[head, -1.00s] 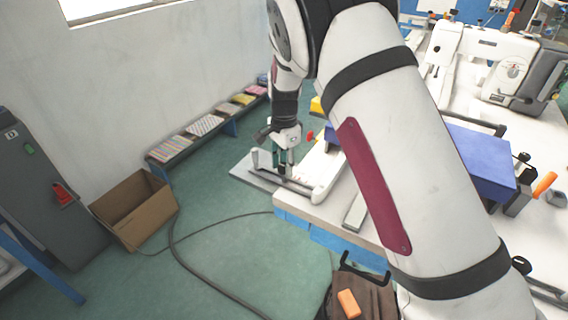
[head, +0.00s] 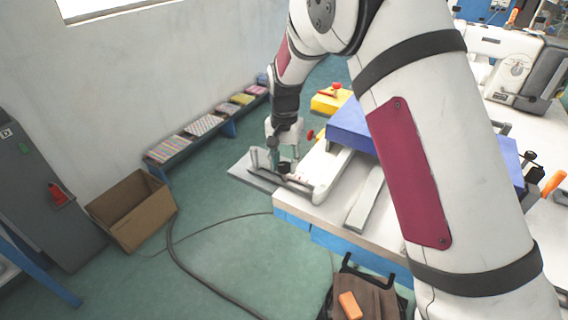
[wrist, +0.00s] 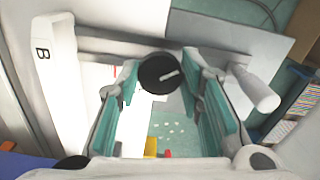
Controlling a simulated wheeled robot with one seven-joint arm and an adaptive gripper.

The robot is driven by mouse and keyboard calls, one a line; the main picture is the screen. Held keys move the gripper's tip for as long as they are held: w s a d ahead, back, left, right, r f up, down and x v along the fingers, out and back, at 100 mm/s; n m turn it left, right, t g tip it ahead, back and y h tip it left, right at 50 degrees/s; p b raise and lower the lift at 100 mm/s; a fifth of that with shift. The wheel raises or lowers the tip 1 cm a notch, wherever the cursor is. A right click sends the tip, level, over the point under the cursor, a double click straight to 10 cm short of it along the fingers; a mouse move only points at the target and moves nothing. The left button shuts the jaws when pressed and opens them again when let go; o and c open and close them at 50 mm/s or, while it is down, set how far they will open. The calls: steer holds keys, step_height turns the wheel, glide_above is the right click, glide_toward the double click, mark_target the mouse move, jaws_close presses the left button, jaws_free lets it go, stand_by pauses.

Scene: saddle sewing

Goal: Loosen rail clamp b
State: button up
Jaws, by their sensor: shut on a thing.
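In the head view my gripper (head: 283,165) is over the clamp's bar (head: 294,184) at the far left table corner. The fingers' contact with the knob is partly hidden there.
A white lever handle (wrist: 256,90) stands beside the right finger. In the head view a blue block (head: 352,127) and a yellow box (head: 328,101) lie near the clamp. A cardboard box (head: 132,210) and a low bench with colored stacks (head: 205,127) stand on the floor.

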mark_target(286, 165)
steer(key=n+b, duration=0.2)
steer(key=n, duration=0.5)
steer(key=shift+d, duration=0.1)
steer(key=n+b, duration=0.1)
steer(key=n, duration=0.5)
steer(key=shift+n, duration=0.4)
steer(key=o, duration=1.2)
step_height(286, 165, up, 12)
steer(key=shift+r, duration=0.1)
steer(key=shift+d, duration=0.1)
